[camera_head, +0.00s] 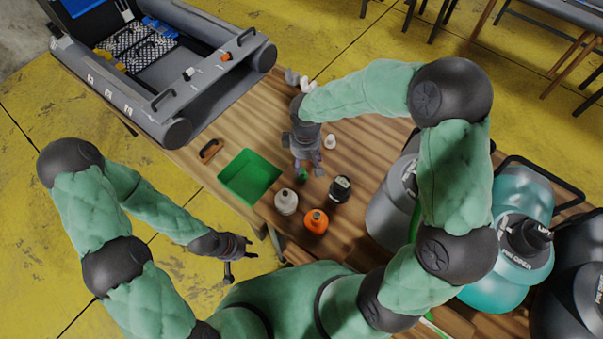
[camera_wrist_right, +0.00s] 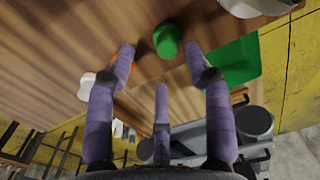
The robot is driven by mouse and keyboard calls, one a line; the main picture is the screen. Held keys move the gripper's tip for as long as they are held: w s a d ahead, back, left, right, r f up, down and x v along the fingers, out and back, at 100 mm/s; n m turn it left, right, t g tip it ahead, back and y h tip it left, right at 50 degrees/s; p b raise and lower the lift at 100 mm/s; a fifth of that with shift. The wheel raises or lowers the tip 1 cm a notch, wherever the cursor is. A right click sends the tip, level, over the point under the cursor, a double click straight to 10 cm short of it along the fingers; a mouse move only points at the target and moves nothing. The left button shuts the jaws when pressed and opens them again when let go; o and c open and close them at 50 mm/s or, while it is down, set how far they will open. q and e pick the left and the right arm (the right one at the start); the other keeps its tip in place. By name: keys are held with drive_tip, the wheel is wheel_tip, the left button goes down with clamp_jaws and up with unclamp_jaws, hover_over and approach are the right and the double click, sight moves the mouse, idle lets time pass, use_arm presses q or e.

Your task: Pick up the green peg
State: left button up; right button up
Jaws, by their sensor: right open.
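The green peg (camera_head: 301,176) stands on the wooden table, partly hidden by my right gripper (camera_head: 307,166). In the right wrist view the green peg (camera_wrist_right: 166,40) shows as a short round cylinder near the top centre. My right gripper (camera_wrist_right: 160,62) has its purple fingers spread, with the peg just beyond and between the two outer fingertips. I see no finger closed on the peg. My left gripper (camera_head: 243,257) is off the table's near left edge, over the yellow floor, with its fingers spread and nothing in them.
A green tray (camera_head: 249,178) lies left of the peg. White (camera_head: 286,201), orange (camera_head: 316,221) and black (camera_head: 341,189) bottles stand close on the near side. A small white item (camera_head: 330,142) lies right of my right gripper. A grey inflatable boat (camera_head: 160,80) is at upper left.

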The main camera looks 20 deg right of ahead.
sight(302, 171)
drive_tip(key=shift+w+a+f+b, duration=0.15)
drive_tip(key=shift+f+b, duration=0.2)
drive_tip(key=shift+f, duration=0.65)
drive_tip(key=shift+a+f+b, duration=0.15)
drive_tip(key=shift+f+b, duration=0.15)
drive_tip(key=shift+f, duration=0.75)
drive_tip(key=shift+w+a+f+b, duration=0.15)
drive_tip(key=shift+f+b, duration=0.2)
drive_tip(key=shift+f, duration=0.65)
drive_tip(key=shift+s, duration=0.1)
drive_tip(key=c, duration=1)
